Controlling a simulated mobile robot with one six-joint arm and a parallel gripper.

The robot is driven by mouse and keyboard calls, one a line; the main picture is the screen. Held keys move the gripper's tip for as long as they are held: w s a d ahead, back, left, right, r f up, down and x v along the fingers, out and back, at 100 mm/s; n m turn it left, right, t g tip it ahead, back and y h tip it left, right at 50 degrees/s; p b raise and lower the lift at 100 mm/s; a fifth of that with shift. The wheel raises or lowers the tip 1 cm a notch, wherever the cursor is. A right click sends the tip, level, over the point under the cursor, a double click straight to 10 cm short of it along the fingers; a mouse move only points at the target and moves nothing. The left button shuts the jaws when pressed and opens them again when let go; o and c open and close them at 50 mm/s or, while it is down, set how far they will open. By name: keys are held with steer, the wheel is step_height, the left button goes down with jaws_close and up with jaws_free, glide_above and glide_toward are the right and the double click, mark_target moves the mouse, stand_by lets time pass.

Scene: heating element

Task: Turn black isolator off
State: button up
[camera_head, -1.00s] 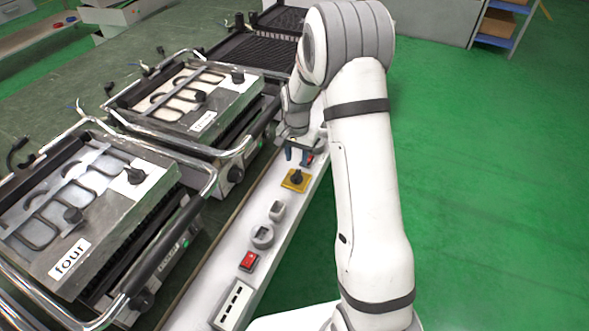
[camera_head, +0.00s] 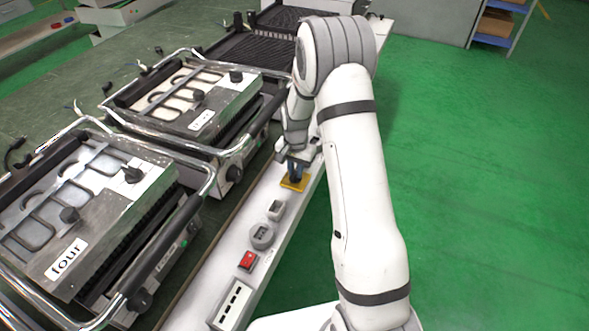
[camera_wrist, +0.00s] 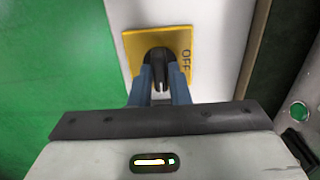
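The black isolator (camera_wrist: 158,58) is a black rotary knob on a yellow square plate (camera_wrist: 130,42), with the word OFF at the plate's right side in the wrist view. The knob's handle runs up and down there, with a white mark at its lower end, not towards OFF. My gripper (camera_wrist: 159,82) has its two blue fingers on either side of the handle and looks closed on it. In the head view my gripper (camera_head: 295,171) is down at the yellow plate (camera_head: 291,186), hiding most of the knob.
On the same white rail are a grey box (camera_head: 276,209), a round grey socket (camera_head: 262,236), a red switch (camera_head: 248,260) and a white panel (camera_head: 231,303). Grills with chrome handles (camera_head: 205,185) stand close on the left. Green floor to the right is open.

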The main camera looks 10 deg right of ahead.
steer(key=shift+a, duration=0.1)
jaws_close()
steer(key=shift+n, duration=0.4)
steer(key=n, duration=0.3)
steer(key=shift+w, duration=0.1)
steer(key=n, duration=0.4)
steer(key=shift+n+b, duration=0.3)
steer(key=shift+b, duration=0.1)
steer(key=n, duration=0.5)
steer(key=shift+w+r, duration=0.1)
steer(key=n, duration=0.4)
steer(key=shift+r+n, duration=0.1)
steer(key=shift+n, duration=0.3)
steer(key=shift+o, duration=0.6)
jaws_free()
steer(key=o, duration=0.4)
